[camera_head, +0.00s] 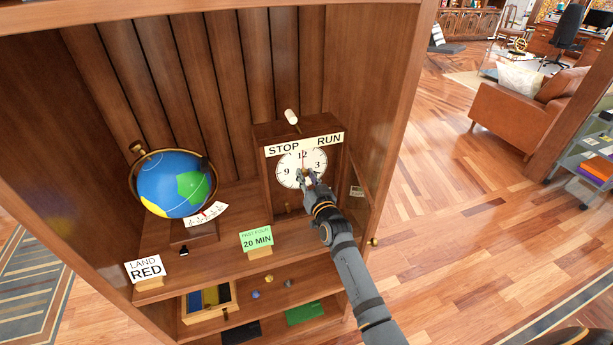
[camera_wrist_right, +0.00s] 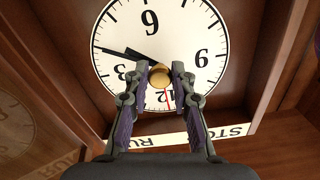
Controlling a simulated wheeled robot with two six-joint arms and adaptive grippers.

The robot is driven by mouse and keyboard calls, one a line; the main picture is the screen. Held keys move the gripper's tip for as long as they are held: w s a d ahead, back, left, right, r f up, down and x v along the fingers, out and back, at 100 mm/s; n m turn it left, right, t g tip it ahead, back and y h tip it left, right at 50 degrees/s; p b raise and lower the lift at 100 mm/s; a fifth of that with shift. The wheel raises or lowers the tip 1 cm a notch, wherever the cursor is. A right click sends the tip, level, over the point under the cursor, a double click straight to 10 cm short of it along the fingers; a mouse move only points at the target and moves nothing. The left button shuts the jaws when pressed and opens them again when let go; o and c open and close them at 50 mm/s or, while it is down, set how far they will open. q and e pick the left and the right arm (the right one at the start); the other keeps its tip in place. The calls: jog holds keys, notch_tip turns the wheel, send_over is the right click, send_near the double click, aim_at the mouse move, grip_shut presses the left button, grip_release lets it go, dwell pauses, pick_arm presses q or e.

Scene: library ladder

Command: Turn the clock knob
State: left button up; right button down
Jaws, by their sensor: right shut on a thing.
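The clock (camera_head: 283,160) is a wooden case on the shelf with a round white dial. In the right wrist view the dial (camera_wrist_right: 112,42) appears upside down, with black hands pointing between 3 and 4 and a thin red hand toward 12. The brass clock knob (camera_wrist_right: 160,79) is at the dial's middle. My right gripper (camera_wrist_right: 160,71) is shut on the knob, a finger on each side. In the head view my right gripper (camera_head: 307,178) covers part of the dial and hides the knob. My left gripper is not in view.
A white-tipped lever (camera_head: 291,117) stands above the STOP RUN label (camera_head: 304,145), leaning left. A globe (camera_head: 176,184) is left of the clock. A green 20 MIN card (camera_head: 256,239) and a LAND RED card (camera_head: 145,268) stand at the shelf's front. The cabinet's side wall (camera_head: 385,110) is close right.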

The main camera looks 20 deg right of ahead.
jog(key=c, duration=1.1)
grip_release()
jog(key=shift+c, duration=0.2)
jog(key=s, duration=1.2)
jog(key=shift+d, duration=0.2)
